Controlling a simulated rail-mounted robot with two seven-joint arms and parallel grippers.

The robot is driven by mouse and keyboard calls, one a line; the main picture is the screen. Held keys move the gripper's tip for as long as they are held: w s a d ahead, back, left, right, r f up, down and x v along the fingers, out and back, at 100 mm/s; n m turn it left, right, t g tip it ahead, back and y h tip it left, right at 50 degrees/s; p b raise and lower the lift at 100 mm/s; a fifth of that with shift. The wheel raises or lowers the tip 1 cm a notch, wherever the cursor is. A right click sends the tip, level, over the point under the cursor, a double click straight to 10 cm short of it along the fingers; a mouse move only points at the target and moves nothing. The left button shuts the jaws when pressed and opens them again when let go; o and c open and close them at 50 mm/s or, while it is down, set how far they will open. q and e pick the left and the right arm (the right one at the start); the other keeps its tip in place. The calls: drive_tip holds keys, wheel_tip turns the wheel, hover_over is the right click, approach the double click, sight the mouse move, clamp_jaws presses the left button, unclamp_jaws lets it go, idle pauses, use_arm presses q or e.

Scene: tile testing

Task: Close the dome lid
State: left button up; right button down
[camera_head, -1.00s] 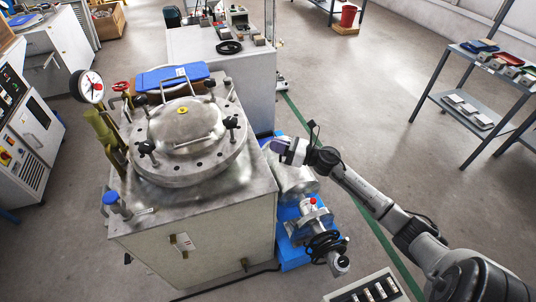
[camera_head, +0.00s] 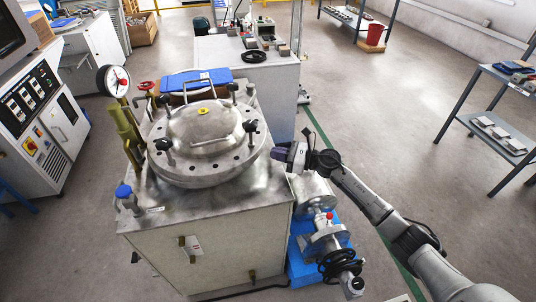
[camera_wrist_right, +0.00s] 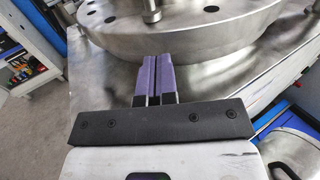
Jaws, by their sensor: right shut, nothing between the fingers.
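The dome lid (camera_head: 204,128) is a round metal cover with a yellow centre mark and a curved handle. It lies flat over the flanged ring (camera_head: 196,176) on top of the metal cabinet, with black-knobbed clamps around it. My right gripper (camera_head: 277,153) is just right of the flange, apart from the lid. In the right wrist view the flange edge (camera_wrist_right: 205,45) is ahead of my right gripper (camera_wrist_right: 153,62), whose purple fingers are together with nothing between them. My left gripper is not in view.
A pressure gauge (camera_head: 113,80) and yellow-green pipe stand left of the lid. A blue case (camera_head: 196,79) lies behind it. A pump with a blue base (camera_head: 301,262) is below my right arm. Open floor lies to the right, before the shelves (camera_head: 500,135).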

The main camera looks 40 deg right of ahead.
sight(258, 154)
drive_tip(key=shift+b+x, duration=0.3)
drive_tip(key=shift+x, duration=1.25)
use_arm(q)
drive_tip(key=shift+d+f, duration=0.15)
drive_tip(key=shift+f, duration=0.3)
use_arm(e)
drive_tip(key=shift+a, duration=0.2)
drive_tip(key=w+a, duration=0.1)
drive_tip(key=a, duration=0.1)
drive_tip(key=shift+w+a, duration=0.3)
drive_tip(key=shift+w, duration=0.05)
drive_tip(key=shift+a+f, duration=0.1)
drive_tip(key=shift+a, duration=0.1)
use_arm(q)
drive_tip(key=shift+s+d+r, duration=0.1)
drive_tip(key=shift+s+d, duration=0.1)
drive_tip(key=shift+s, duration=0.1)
